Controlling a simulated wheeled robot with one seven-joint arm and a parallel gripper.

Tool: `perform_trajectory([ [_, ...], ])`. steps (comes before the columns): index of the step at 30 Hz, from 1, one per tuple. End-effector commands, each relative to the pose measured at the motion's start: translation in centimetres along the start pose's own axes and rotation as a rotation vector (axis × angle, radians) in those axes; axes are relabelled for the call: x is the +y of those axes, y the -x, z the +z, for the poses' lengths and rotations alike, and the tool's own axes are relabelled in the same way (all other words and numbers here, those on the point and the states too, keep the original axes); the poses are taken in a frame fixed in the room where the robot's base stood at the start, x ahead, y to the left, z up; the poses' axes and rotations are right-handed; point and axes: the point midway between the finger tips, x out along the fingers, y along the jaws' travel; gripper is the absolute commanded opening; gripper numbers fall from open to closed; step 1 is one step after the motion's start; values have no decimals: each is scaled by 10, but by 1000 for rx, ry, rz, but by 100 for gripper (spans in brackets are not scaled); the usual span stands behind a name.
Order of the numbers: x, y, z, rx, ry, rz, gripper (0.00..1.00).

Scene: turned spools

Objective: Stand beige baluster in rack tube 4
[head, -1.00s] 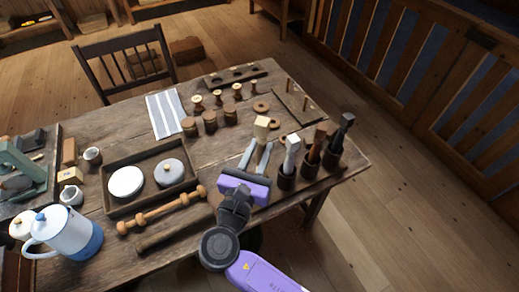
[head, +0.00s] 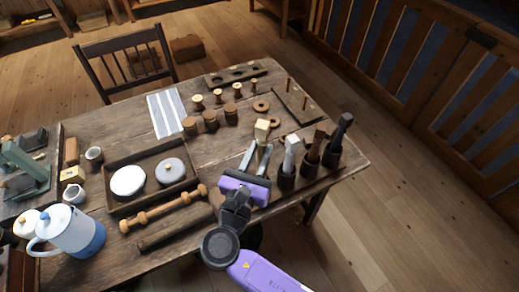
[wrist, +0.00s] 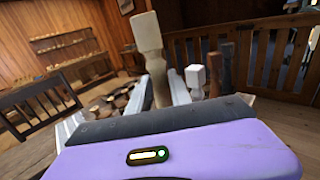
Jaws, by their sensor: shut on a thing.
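The beige baluster (head: 262,131) has a square pale head and is held upright by my gripper (head: 256,158). In the wrist view the baluster (wrist: 148,45) rises between the two grey fingers, with a slight tilt in the picture. My gripper is shut on it at the left end of the rack row. Its lower end is hidden behind my gripper, so I cannot tell whether it is inside a tube. Dark rack tubes hold a white baluster (head: 290,152), a brown baluster (head: 315,143) and a black baluster (head: 341,132). The tube at the beige baluster is not visible.
A wooden tray (head: 152,158) with two round lidded pieces lies left of my gripper. A turned wooden spindle (head: 165,208) lies in front of it. Small spools (head: 210,120) and wooden rings stand behind. A blue-white pot (head: 75,232) stands at the near left.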

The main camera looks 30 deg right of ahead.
Motion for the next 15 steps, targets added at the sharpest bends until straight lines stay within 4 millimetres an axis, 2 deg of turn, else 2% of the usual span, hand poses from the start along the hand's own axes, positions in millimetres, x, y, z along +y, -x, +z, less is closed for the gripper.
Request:
perform_trajectory([
  [15, 0, 0, -8, 0, 0, 1, 0],
])
